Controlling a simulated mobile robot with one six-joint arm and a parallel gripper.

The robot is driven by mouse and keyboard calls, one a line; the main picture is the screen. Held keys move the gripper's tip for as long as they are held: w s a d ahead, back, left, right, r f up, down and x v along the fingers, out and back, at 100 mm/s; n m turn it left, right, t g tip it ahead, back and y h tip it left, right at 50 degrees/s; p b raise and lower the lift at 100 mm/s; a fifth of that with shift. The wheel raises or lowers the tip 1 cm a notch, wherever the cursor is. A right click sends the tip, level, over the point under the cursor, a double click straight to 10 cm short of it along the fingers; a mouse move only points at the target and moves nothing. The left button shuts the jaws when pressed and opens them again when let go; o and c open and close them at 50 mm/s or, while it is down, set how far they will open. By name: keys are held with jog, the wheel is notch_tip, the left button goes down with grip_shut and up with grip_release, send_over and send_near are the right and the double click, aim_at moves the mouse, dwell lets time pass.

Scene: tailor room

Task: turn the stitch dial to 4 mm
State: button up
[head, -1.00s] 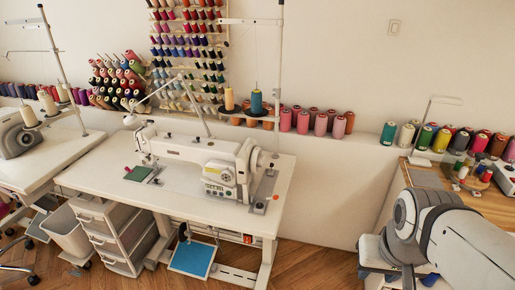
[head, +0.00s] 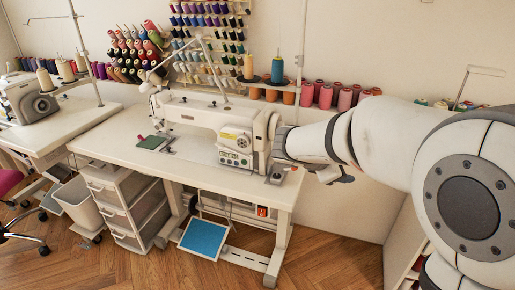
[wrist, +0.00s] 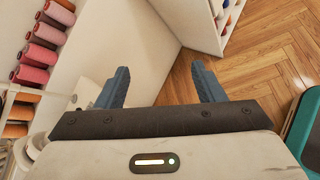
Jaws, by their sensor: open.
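The white sewing machine (head: 205,126) stands on its white table (head: 118,142) in the head view. A round dial-like part (head: 243,141) shows on the right end of its front; its marks are too small to read. My gripper (head: 345,179) is to the right of the machine, apart from the dial, and partly hidden by my own wrist. In the wrist view my gripper (wrist: 162,82) has its two blue-grey fingers wide apart with nothing between them. The dial is not in the wrist view.
A thread stand pole (head: 301,60) rises behind the machine's right end. Pink and red thread spools (head: 325,96) line the wall ledge. A green cloth (head: 152,142) lies at the machine's left. Wooden floor (wrist: 245,70) is open beyond my fingers.

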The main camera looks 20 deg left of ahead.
jog(key=w+a+f+n+t+y+b, duration=0.1)
jog(key=w+a+f+n+t+b, duration=0.2)
jog(key=a, duration=0.4)
jog(key=w+a+f+n+t+b, duration=0.1)
jog(key=w+a+f+n+t, duration=0.15)
jog(key=a+n, duration=0.35)
jog(key=n+t+y+b, duration=0.3)
jog(key=n+t+y, duration=0.15)
jog(key=n, duration=0.35)
send_near(242, 143)
jog(key=shift+y, duration=0.35)
jog(key=w, duration=0.8)
jog(key=shift+w+d+r, duration=0.1)
jog(key=shift+d+r, duration=0.1)
jog(key=shift+d, duration=0.2)
